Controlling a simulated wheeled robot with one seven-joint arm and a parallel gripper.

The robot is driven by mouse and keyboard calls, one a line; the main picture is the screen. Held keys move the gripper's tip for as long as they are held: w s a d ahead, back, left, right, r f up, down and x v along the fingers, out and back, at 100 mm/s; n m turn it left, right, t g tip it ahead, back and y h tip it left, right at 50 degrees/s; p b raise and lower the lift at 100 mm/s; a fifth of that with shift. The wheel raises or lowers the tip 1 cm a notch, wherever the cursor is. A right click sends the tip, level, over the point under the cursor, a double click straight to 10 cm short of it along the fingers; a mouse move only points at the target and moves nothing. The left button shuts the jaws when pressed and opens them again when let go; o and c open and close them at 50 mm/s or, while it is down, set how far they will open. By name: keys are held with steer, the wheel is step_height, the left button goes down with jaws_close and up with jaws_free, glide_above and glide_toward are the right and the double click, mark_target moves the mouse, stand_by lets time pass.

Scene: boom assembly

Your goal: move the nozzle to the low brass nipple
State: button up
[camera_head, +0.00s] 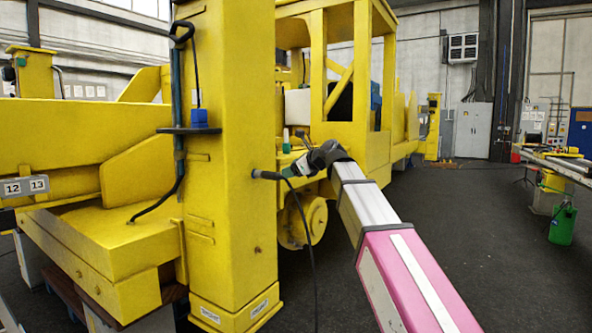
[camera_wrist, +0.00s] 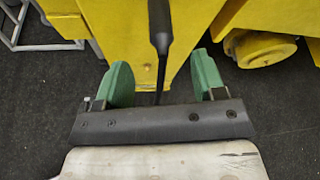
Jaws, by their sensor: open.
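The black nozzle (camera_head: 266,175) sticks out from the right side of the yellow column (camera_head: 233,220), with its dark hose (camera_head: 313,240) curving down beside the column. My gripper (camera_head: 290,155) is just right of the column, close to the nozzle. In the wrist view my gripper (camera_wrist: 163,75) is open, its two green fingers apart and nothing held. The nozzle (camera_wrist: 160,28) shows there as a black upright shape beyond the fingertips, its thin hose running down between the fingers.
A blue block (camera_head: 200,118) sits on a dark plate on the column's front, with a black cable above. A yellow machine with a wheel (camera_head: 303,222) stands behind. A workbench (camera_head: 560,165) and green canister (camera_head: 563,224) are at right. The dark floor between is clear.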

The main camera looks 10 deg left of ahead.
mark_target(280, 178)
steer(key=x, duration=0.9)
steer(key=shift+w+a+f, duration=0.1)
steer(key=shift+a+f, duration=0.1)
jaws_close()
steer(key=shift+d, duration=0.2)
stand_by(0.5)
steer(key=shift+s+d, duration=0.3)
steer(key=shift+d, duration=0.4)
steer(key=shift+s+d, duration=0.35)
steer(key=shift+d, duration=0.3)
steer(key=shift+s+d, duration=0.3)
steer(key=shift+d, duration=0.4)
